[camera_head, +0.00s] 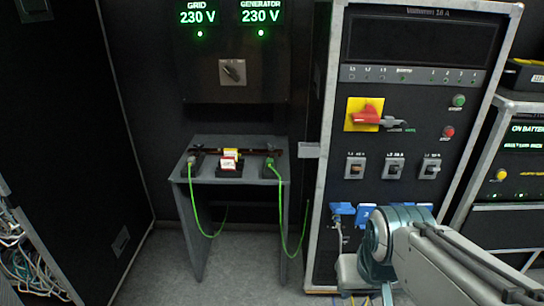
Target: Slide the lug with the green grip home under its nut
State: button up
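A small grey table (235,141) stands against the dark wall below the voltage displays. A dark bar runs across its top, with a red, white and yellow block (230,160) at the middle. A green-gripped end (270,164) of a green cable is at the bar's right end. Another green piece (191,162) with a green cable is at the left end. The lug's seating and the nut are too small to make out. My arm (395,245) reaches in from the lower right, in front of the rack, well apart from the table. My gripper's fingers do not show.
A tall rack (412,110) with a red and yellow switch (364,115) and blue sockets (343,208) stands right of the table. Green cable loops (288,250) hang below the tabletop. Bare floor lies before the table. A dark cabinet (65,150) fills the left.

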aim_at(270, 160)
jog(key=u, duration=1.3)
jog(key=i, duration=2.3)
jog(key=z, duration=3)
jog(key=i, duration=0.4)
jog(key=u, duration=0.05)
